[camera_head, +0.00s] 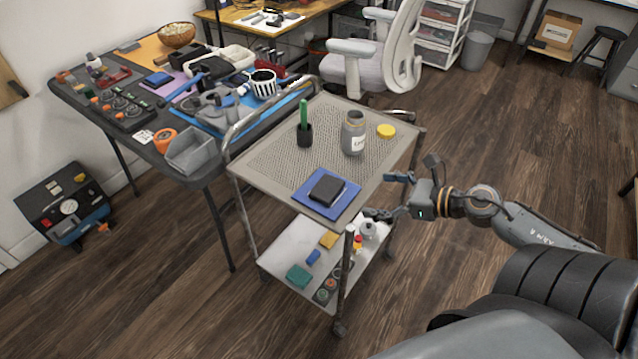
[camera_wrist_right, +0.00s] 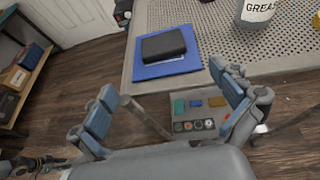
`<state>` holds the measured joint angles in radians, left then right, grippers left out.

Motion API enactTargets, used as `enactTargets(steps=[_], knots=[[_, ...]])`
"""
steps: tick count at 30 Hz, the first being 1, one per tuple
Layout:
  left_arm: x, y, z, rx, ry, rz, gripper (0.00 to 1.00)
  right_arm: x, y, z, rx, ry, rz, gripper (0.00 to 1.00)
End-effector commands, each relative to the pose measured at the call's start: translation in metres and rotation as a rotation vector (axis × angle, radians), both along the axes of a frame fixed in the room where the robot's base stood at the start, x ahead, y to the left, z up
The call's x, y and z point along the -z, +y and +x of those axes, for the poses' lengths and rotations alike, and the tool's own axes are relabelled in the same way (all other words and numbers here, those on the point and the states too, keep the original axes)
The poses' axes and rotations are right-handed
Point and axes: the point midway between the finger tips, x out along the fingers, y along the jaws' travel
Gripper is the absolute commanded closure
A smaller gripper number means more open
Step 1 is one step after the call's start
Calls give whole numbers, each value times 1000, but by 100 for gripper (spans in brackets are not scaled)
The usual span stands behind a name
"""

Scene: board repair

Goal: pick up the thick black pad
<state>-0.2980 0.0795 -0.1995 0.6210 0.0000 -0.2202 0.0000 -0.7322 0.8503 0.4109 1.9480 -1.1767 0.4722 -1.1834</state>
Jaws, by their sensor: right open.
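The thick black pad (camera_head: 326,189) lies flat on a blue square mat (camera_head: 343,205) near the front corner of the cart's perforated top shelf (camera_head: 277,163). In the right wrist view the black pad (camera_wrist_right: 164,45) rests on the blue mat (camera_wrist_right: 187,65), ahead of the fingers. My right gripper (camera_head: 388,195) is open and empty, just off the cart's right edge, to the right of the pad and apart from it. Its two spread fingers show in the right wrist view (camera_wrist_right: 165,100).
On the top shelf stand a grease jar (camera_head: 353,133), a black cup holding a green-handled item (camera_head: 304,128) and a yellow lid (camera_head: 386,131). The cart's lower shelf (camera_head: 292,253) holds small parts. A cluttered table (camera_head: 208,173) stands at left.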

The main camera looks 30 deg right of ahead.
Motion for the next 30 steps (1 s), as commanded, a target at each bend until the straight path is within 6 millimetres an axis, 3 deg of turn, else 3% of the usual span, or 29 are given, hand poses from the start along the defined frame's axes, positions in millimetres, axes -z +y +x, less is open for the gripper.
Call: enactTargets(steps=[9, 22, 30], knots=[[0, 1, -12, 0, 19, 2, 60, 18, 20, 44, 4, -4, 3, 0], [-4, 0, 2, 1, -4, -1, 60, 29, 32, 67, 7, -2, 6, 0], [-10, 0, 1, 1, -3, -1, 60, 41, 45, 94, 9, -2, 8, 0]])
